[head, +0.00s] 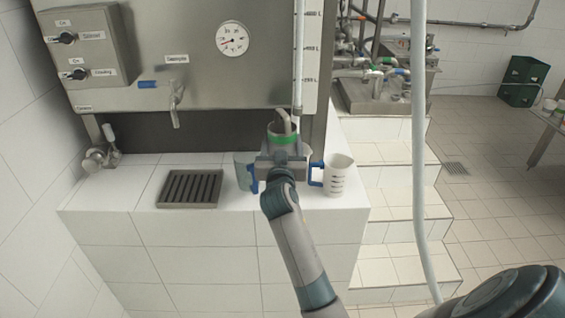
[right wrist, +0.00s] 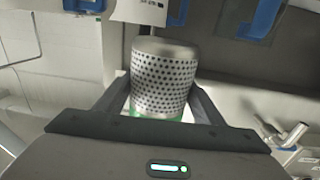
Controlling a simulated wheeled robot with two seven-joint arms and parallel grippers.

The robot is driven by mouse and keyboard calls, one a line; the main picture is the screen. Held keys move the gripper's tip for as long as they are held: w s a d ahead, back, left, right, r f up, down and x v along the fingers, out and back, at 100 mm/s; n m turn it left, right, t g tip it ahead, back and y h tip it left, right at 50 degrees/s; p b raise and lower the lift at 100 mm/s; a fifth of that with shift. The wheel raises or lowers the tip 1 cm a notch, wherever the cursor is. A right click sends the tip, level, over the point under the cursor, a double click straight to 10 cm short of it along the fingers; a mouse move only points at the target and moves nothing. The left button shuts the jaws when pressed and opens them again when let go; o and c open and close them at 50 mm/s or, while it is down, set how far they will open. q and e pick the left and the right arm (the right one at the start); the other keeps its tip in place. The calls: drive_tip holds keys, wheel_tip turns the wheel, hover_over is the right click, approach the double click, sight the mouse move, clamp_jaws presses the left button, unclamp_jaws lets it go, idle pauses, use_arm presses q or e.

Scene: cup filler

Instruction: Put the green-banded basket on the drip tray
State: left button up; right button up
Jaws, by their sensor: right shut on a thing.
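The green-banded basket (head: 283,138) is above the white tiled counter, right of the drip tray, with its green band near the top. In the right wrist view the basket (right wrist: 160,75) shows as a perforated metal cylinder with its green band close to the jaws. My right gripper (head: 281,160) is shut on it, one finger on each side. The drip tray (head: 162,203) is a dark slatted tray on the counter, with nothing on it. My left gripper is not in view.
A measuring jug (head: 340,174) with a blue handle stands right of my gripper; another jug (head: 243,172) is partly hidden at its left. A blue-handled tap (head: 175,103) hangs over the drip tray. A pale hose (head: 418,150) hangs at the right.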

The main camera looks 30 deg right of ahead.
sight(282, 127)
drive_tip(key=shift+r, duration=2.2)
drive_tip(key=s+a+f+n+t+y+b, duration=0.1)
drive_tip(key=s+a+f+n+y, duration=0.2)
drive_tip(key=s+a, duration=0.4)
drive_tip(key=s+a+f+n+t+y+b, duration=0.1)
drive_tip(key=s+a+f+n+y, duration=0.3)
drive_tip(key=a, duration=1.1)
drive_tip(key=s+f+t+y, duration=0.1)
drive_tip(key=s+y, duration=0.2)
drive_tip(key=s, duration=0.1)
drive_tip(key=shift+f, duration=0.35)
